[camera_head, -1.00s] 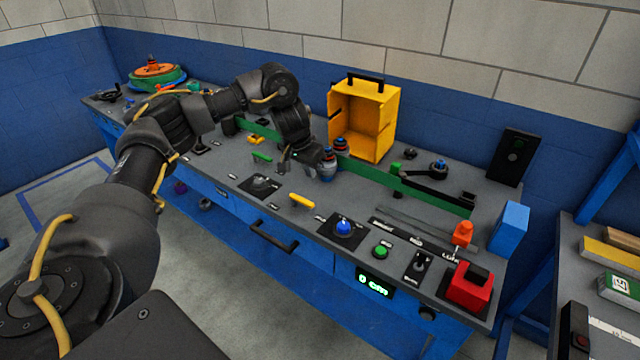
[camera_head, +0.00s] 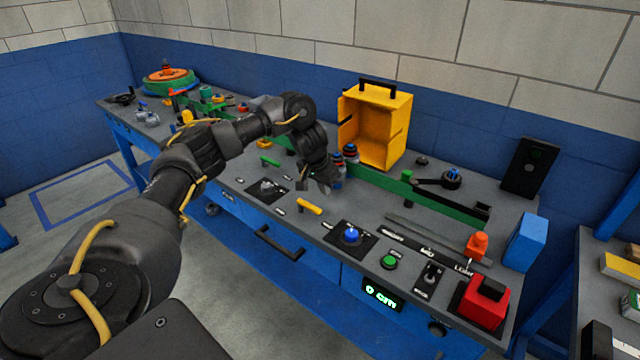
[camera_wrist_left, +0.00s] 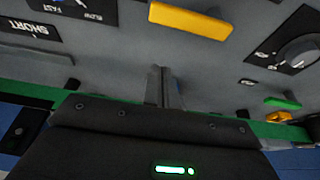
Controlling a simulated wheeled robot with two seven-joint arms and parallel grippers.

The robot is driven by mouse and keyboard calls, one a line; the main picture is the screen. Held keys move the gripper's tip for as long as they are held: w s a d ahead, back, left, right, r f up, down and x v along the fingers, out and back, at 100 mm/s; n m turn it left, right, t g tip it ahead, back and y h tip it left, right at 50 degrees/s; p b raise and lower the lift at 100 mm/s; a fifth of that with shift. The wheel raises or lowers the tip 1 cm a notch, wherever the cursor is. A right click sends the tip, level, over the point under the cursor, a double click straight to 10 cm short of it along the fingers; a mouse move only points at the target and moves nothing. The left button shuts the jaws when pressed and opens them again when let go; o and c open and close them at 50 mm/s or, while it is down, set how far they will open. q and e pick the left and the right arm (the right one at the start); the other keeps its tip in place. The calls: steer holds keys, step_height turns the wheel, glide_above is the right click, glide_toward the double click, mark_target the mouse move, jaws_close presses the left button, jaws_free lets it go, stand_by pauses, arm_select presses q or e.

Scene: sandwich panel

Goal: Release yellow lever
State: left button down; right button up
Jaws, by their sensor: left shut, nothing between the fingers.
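The yellow lever (camera_head: 309,207) is a short bar on the grey panel top (camera_head: 225,176), near the front edge and left of the blue knob (camera_head: 351,235). In the left wrist view the yellow lever (camera_wrist_left: 190,18) lies across the top. My left gripper (camera_head: 302,186) is just behind the lever in the head view, with its fingers together and nothing between them. In the left wrist view the closed fingers (camera_wrist_left: 162,72) point toward the lever, with a visible gap between them and it. My right gripper is not in view.
A yellow open box (camera_head: 375,128) stands at the back, near a long green rail (camera_head: 385,183). A green button (camera_head: 389,262), a red block (camera_head: 483,303) and a display (camera_head: 382,293) reading 0 cm are to the right. A green lever (camera_head: 269,161) lies to the left.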

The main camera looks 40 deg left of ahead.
arm_select(q)
steer(key=x, duration=0.2)
steer(key=shift+f+b, duration=0.3)
steer(key=shift+b, duration=0.05)
steer(key=shift+f, duration=0.2)
steer(key=s, duration=0.1)
steer(key=s+p, duration=0.1)
steer(key=s, duration=0.1)
steer(key=shift+r, duration=0.25)
steer(key=shift+s, duration=0.4)
steer(key=shift+f, duration=0.1)
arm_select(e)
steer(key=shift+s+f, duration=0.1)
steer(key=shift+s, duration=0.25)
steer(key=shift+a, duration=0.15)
arm_select(q)
steer(key=shift+s, duration=0.1)
